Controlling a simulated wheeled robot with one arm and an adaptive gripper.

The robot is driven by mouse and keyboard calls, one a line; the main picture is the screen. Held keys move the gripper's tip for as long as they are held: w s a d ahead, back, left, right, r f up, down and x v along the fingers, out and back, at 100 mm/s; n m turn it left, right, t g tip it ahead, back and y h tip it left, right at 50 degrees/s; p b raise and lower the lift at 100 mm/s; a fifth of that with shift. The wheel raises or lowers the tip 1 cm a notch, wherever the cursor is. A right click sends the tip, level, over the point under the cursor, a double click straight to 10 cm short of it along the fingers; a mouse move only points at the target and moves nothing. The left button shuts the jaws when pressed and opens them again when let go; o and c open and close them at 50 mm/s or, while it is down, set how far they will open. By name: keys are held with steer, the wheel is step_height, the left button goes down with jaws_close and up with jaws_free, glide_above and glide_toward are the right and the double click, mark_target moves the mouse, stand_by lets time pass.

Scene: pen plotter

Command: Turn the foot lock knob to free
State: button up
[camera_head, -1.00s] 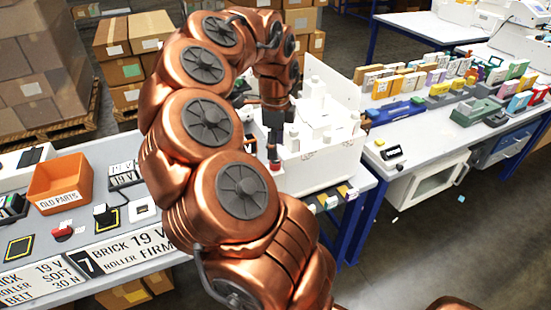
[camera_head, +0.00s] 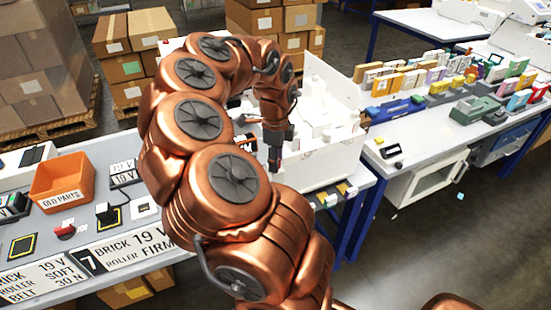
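The white machine (camera_head: 335,165), open at the top with white blocks inside, stands on the near table's right part. My gripper (camera_head: 275,163) is a small dark shape pointing down at the machine's left front side. Its fingers are too small to tell open from shut, and I cannot tell whether they touch anything. I cannot make out the foot lock knob; my gripper and copper arm cover part of the machine's left side.
An orange OLD PARTS bin (camera_head: 62,181), a red-topped part (camera_head: 65,231) and printed label plates (camera_head: 125,242) lie on the left table. A table (camera_head: 415,150) with many coloured boxes stands at right. Stacked cartons (camera_head: 150,30) stand behind. The floor at lower right is open.

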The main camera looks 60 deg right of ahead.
jaws_close()
steer(key=n, duration=0.3)
steer(key=shift+w+n, duration=0.15)
steer(key=shift+n, duration=0.25)
steer(key=n+b, duration=0.2)
steer(key=n, duration=0.2)
steer(key=shift+f+n, duration=0.1)
steer(key=shift+n, duration=0.2)
steer(key=n+b, duration=0.3)
steer(key=n, duration=0.2)
steer(key=shift+f, duration=0.1)
steer(key=shift+r+n+b, duration=0.2)
steer(key=shift+n+b, duration=1.2)
steer(key=shift+n, duration=0.9)
